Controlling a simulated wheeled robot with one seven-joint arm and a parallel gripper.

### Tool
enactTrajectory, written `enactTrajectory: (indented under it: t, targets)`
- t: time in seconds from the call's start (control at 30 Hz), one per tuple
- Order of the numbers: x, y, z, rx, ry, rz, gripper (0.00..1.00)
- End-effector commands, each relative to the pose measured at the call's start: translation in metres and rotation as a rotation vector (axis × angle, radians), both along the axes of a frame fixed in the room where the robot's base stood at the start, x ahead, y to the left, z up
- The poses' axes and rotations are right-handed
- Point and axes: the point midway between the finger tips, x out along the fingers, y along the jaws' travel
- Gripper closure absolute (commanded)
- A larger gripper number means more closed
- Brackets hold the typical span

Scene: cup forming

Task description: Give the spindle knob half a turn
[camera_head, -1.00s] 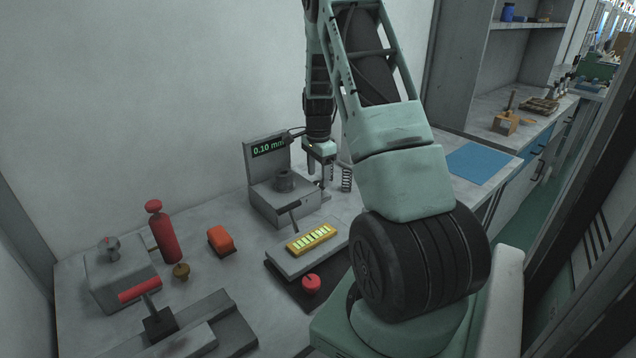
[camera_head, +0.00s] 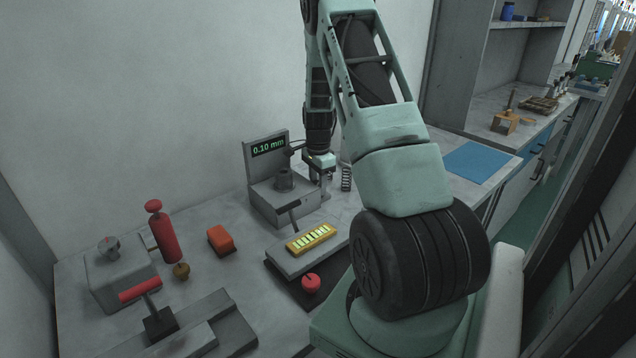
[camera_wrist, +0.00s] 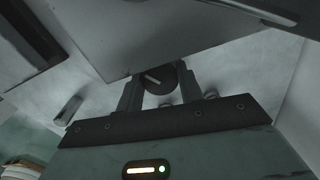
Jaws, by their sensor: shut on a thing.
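The spindle knob (camera_wrist: 160,78) is a dark round knob with a pale line across its face, seen in the wrist view against the grey block of the gauge stand. My gripper (camera_wrist: 159,82) has one finger on each side of the knob and is shut on it. In the head view my gripper (camera_head: 321,178) points down at the right side of the gauge stand (camera_head: 268,205), and the knob cannot be made out there. The stand's green display (camera_head: 268,147) reads 0.10 mm. A dark round piece (camera_head: 284,181) sits on top of the stand.
A coiled spring (camera_head: 346,178) stands just right of my gripper. In front are a yellow slotted block (camera_head: 311,238) and a red knob (camera_head: 311,283). A red cylinder (camera_head: 163,235) and an orange block (camera_head: 221,239) stand left. A blue mat (camera_head: 476,161) lies right.

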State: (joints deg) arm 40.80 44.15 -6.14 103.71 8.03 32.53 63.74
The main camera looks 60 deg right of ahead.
Motion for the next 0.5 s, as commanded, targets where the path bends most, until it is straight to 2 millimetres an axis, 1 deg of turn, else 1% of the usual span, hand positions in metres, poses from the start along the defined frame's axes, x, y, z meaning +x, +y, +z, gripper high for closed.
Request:
enactTrajectory:
  t: [0.27,0.5]
  targets:
    - [-0.0002,-0.0002,0.0006,0.0,0.001,0.094,0.86]
    - [-0.0004,-0.0006,0.0007,-0.001,0.001,0.262,0.86]
